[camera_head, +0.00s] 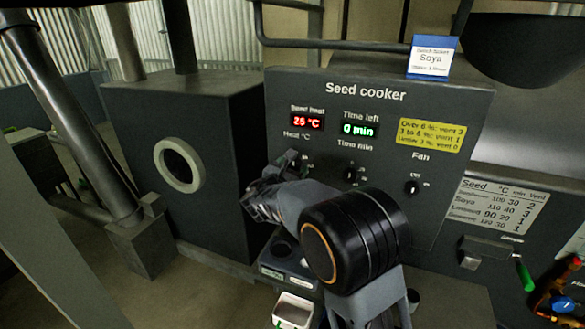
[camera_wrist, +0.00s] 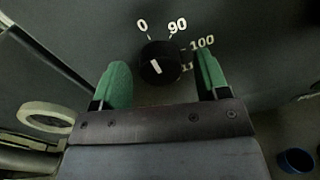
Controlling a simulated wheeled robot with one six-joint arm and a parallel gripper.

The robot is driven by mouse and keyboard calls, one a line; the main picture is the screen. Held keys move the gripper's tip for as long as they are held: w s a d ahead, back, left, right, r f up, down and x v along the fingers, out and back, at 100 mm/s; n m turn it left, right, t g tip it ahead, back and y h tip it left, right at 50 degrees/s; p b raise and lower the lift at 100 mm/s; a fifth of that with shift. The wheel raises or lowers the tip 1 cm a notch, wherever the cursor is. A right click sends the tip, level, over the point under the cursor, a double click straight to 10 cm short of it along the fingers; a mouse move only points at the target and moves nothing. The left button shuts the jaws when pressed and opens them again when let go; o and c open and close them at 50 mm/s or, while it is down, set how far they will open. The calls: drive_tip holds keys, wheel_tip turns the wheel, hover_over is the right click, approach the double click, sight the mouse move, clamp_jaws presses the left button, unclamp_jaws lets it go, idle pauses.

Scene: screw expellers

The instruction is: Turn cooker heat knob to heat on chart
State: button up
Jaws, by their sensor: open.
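The seed cooker panel (camera_head: 455,110) carries a black heat knob (camera_wrist: 170,55), seen in the wrist view with its white mark tilted up-left towards 0. Labels 0, 90 and 100 surround it; another at right is partly hidden by a finger. My gripper (camera_wrist: 160,64) is open, its green fingers on either side of the knob; contact is unclear. In the head view my arm hides most of the heat knob. The red heat display (camera_head: 307,122) appears to read 25 °C. The chart (camera_head: 495,206) lists Soya as 110, 40, 3. A card (camera_head: 432,60) on top says Soya.
The time knob (camera_head: 350,175) and fan knob (camera_head: 412,187) sit right of my gripper. The time display (camera_head: 358,130) reads 0 min. A yellow vent note (camera_head: 430,134) is above the fan knob. A dark box with a round port (camera_head: 179,165) stands left.

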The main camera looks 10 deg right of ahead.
drive_tip(key=shift+c, duration=0.3)
drive_tip(key=c, duration=0.9)
drive_tip(key=shift+o, duration=0.2)
drive_tip(key=shift+f+b, duration=0.1)
drive_tip(key=shift+b, duration=0.45)
